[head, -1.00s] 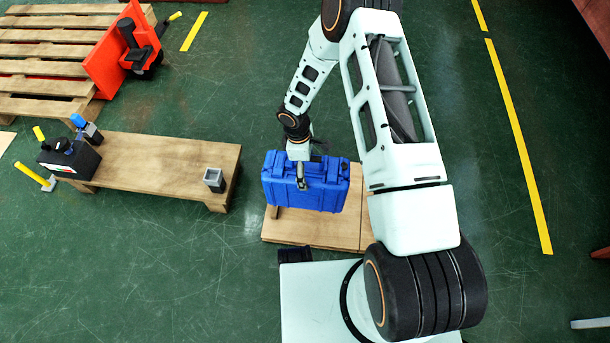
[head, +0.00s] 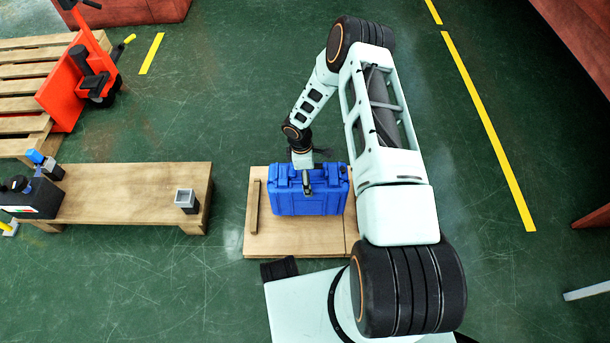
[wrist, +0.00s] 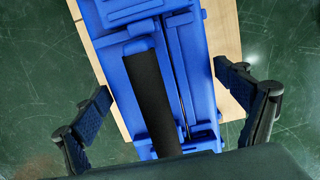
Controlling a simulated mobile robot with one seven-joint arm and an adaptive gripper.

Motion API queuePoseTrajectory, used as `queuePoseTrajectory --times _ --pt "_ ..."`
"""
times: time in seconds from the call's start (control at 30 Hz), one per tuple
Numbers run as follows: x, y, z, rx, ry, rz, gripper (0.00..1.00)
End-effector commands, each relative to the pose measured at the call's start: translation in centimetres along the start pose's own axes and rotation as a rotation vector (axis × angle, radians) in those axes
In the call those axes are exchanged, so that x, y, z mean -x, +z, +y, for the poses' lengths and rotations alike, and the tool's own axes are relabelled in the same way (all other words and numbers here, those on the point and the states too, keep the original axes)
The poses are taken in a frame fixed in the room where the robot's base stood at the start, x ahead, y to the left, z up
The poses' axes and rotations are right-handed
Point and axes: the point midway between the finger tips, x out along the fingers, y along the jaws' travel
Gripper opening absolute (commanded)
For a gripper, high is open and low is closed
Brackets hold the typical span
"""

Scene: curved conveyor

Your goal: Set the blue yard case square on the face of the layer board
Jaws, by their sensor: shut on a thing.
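The blue yard case (head: 290,199) stands upright over the layer board (head: 300,242), toward its right side. In the head view its sides look roughly in line with the board's edges. I cannot tell whether its underside touches the board. My gripper (head: 307,182) is at the top of the case, shut on it by the handle area. In the wrist view the case (wrist: 190,75) lies between the two fingers (wrist: 175,110), with a dark handle along its middle. Part of the board (wrist: 228,45) shows beyond it. The case hides the middle of the board.
A wooden strip (head: 254,207) lies along the board's left side. A red pallet jack (head: 85,75) and a pallet (head: 20,75) are at the upper left. Green floor lies open behind.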

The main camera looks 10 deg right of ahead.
Motion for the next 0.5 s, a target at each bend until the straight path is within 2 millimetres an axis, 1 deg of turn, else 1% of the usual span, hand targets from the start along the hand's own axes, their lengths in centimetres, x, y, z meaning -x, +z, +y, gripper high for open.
queuePoseTrajectory --times 0.03,0.13,0.4,0.5 --pt "-1.0 -0.4 -0.1 0.001 0.0 0.003 0.33" --pt "-1.9 -0.5 -0.1 0.001 0.0 0.003 0.33" --pt "-1.9 -0.4 0.0 0.0 0.001 0.003 0.33" --pt "-2.2 -0.5 0.0 0.0 0.001 0.002 0.33"
